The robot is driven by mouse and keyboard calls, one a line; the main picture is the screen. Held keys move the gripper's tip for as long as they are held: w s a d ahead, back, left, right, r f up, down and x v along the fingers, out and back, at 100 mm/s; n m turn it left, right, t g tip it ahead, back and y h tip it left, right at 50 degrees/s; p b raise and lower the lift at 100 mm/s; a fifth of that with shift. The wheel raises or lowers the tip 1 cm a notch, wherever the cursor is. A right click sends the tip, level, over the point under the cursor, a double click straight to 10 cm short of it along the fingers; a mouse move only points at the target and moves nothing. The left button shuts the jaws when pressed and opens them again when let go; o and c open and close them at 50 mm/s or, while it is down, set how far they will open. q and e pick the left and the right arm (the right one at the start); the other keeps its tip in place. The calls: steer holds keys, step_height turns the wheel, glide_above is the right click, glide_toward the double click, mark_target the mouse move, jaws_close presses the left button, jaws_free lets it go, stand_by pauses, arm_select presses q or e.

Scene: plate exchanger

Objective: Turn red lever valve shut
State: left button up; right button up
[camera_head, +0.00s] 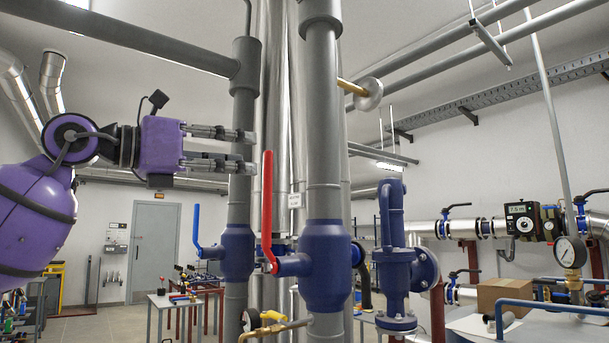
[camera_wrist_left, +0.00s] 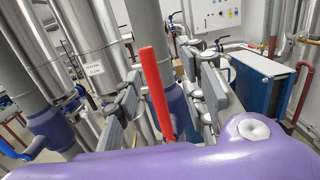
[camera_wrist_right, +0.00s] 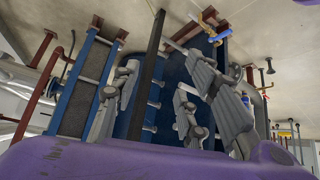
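The red lever (camera_head: 268,205) stands upright on the left side of a blue valve body (camera_head: 325,265) on a thick grey vertical pipe. My left gripper (camera_head: 249,151) is open and empty, pointing right, with its fingertips just left of the lever's upper end in the head view. In the left wrist view, the red lever (camera_wrist_left: 155,90) appears in the gap between the parted fingers (camera_wrist_left: 165,68); I see no finger clearly touching it. My right gripper (camera_wrist_right: 158,85) is open and empty in the right wrist view, and it is outside the head view.
A blue lever (camera_head: 196,230) on a similar valve stands behind, left of the red one. A brass-stemmed round gauge (camera_head: 369,94) juts from the pipe above. A blue flanged fitting (camera_head: 395,265) stands right of the valve. Blue-and-grey plate equipment (camera_wrist_right: 80,90) surrounds my right gripper's view.

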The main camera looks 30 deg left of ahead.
mark_target(264, 174)
arm_select(q)
steer(key=shift+w+a+f+g+y+p, duration=0.35)
steer(key=shift+w+a+f, duration=0.35)
steer(key=shift+w+f, duration=0.25)
steer(key=x, duration=0.1)
steer(key=p+x, duration=0.1)
steer(key=x, duration=0.1)
steer(key=p+x, duration=0.1)
steer(key=x, duration=0.1)
steer(key=shift+d+r, duration=0.3)
steer(key=shift+w+d+f+p, duration=0.15)
steer(key=shift+w+p, duration=0.2)
steer(key=shift+w, duration=0.25)
steer(key=shift+w+d+f, duration=0.1)
steer(key=shift+w+f, duration=0.05)
arm_select(e)
steer(key=shift+w+a+r, duration=0.1)
steer(key=shift+w+r, duration=0.05)
steer(key=shift+r, duration=0.45)
steer(key=shift+w+a+r, duration=0.1)
steer(key=shift+w+r, duration=0.1)
steer(key=shift+r, duration=0.4)
steer(key=shift+w+a+r, duration=0.1)
steer(key=shift+w+r, duration=0.05)
steer(key=shift+r, duration=0.45)
